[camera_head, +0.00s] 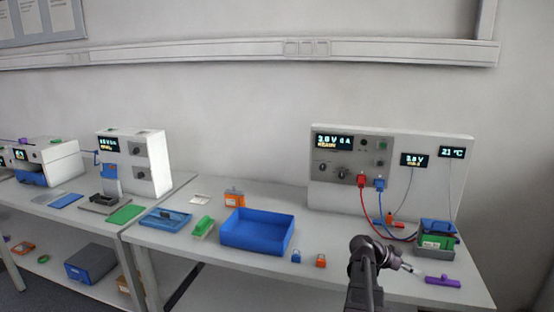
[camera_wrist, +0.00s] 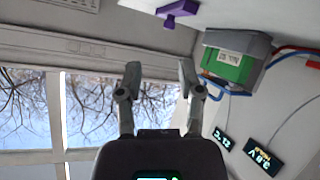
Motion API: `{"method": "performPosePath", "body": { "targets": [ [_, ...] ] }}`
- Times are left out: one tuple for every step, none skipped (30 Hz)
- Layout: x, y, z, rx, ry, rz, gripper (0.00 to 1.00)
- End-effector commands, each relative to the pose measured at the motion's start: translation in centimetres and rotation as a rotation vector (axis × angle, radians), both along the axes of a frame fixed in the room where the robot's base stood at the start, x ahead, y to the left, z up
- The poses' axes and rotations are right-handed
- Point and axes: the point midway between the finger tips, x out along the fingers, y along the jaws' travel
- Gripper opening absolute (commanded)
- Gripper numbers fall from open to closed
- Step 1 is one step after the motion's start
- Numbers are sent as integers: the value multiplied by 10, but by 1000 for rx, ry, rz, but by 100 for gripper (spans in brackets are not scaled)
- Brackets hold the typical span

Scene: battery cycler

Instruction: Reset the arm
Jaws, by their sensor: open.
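My gripper (camera_wrist: 158,80) is open and empty in the wrist view, its two fingers spread apart with a window and wall behind them. In the head view my arm stands at the front right of the right table, and the gripper end (camera_head: 412,268) points right, near a purple object (camera_head: 442,281) lying on the table. The purple object also shows at the top of the wrist view (camera_wrist: 178,10). A battery holder with a green block (camera_head: 436,240) stands behind it, and shows at upper right in the wrist view (camera_wrist: 228,66). The gripper touches neither as far as I can see.
A cycler panel (camera_head: 350,165) stands at the back, with red and blue leads running to the battery holder. A blue bin (camera_head: 258,245), small blue (camera_head: 296,256) and orange (camera_head: 321,261) pieces and a blue tray (camera_head: 166,220) lie to the left. Another instrument (camera_head: 150,165) stands further left.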

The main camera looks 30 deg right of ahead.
Motion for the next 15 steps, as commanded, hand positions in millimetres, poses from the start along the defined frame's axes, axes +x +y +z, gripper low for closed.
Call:
{"method": "performPosePath", "body": {
  "targets": [
    [11,17,-2,42,7,39,48],
    [18,25,-5,70,12,62,48],
    [27,37,-8,106,20,93,48],
    [32,46,-10,132,26,116,48],
    [39,55,-13,160,31,140,48],
    [46,67,-16,195,39,171,48],
    [52,77,-18,222,46,197,48],
    [58,86,-20,249,54,222,48],
    [65,99,-23,283,63,257,48],
    [70,109,-26,309,69,283,48],
    [76,119,-28,335,76,310,48],
    [82,132,-30,370,87,347,48],
    [87,142,-32,394,95,375,48],
    [91,153,-34,420,103,403,48],
    [97,167,-37,454,114,440,48]
  ]
}}
